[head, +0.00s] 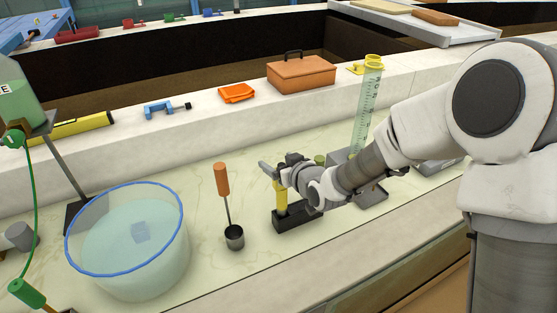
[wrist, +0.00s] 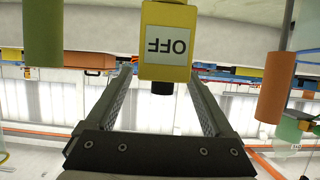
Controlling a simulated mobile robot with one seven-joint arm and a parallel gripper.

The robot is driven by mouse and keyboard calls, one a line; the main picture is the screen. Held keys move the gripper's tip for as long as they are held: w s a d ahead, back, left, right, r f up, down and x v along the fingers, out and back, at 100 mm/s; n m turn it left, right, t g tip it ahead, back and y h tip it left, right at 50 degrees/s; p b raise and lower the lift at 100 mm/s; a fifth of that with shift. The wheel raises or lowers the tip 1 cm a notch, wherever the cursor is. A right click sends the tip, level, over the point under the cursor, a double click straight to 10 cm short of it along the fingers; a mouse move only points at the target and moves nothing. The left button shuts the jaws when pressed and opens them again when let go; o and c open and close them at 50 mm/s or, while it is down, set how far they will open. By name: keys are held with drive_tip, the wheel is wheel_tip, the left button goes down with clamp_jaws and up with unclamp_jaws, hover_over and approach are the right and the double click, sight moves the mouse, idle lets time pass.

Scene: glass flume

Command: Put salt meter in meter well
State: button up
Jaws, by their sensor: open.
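The salt meter, a yellow upright body (head: 281,196), stands at a black block (head: 298,217) on the pale bench; the block may be the meter well, but I cannot tell for sure. My gripper (head: 276,169) is at the meter's top. In the wrist view the meter (wrist: 166,40) appears upside down with an "OFF" label and a black stub, between or just past the tips of my open fingers (wrist: 161,82). Gaps show on both sides, so it is not clamped. My gripper and wrist hide part of the block's surroundings.
A graduated cylinder (head: 366,110) stands behind my wrist. An orange case (head: 301,74) and a blue clamp (head: 163,108) lie on the back ledge.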

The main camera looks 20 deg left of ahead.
drive_tip(key=v, duration=1.1)
drive_tip(key=shift+s+d, duration=0.2)
drive_tip(key=shift+d, duration=0.1)
drive_tip(key=d+r+m+h, duration=0.3)
drive_tip(key=d+h, duration=0.1)
drive_tip(key=d, duration=0.7)
drive_tip(key=d+r+m+h, duration=0.2)
drive_tip(key=d+r+h, duration=0.25)
drive_tip(key=d, duration=0.65)
drive_tip(key=s+d+r+m+g+h, duration=0.1)
drive_tip(key=s+d+m, duration=0.1)
drive_tip(key=s+d, duration=0.3)
drive_tip(key=s+d+r+m+g+h, duration=0.1)
drive_tip(key=s+d, duration=0.4)
drive_tip(key=s, duration=0.6)
drive_tip(key=shift+s+r+m+g, duration=0.4)
drive_tip(key=shift+r+m, duration=0.1)
drive_tip(key=shift+m, duration=0.6)
drive_tip(key=shift+r+p, duration=0.1)
drive_tip(key=shift+p, duration=0.2)
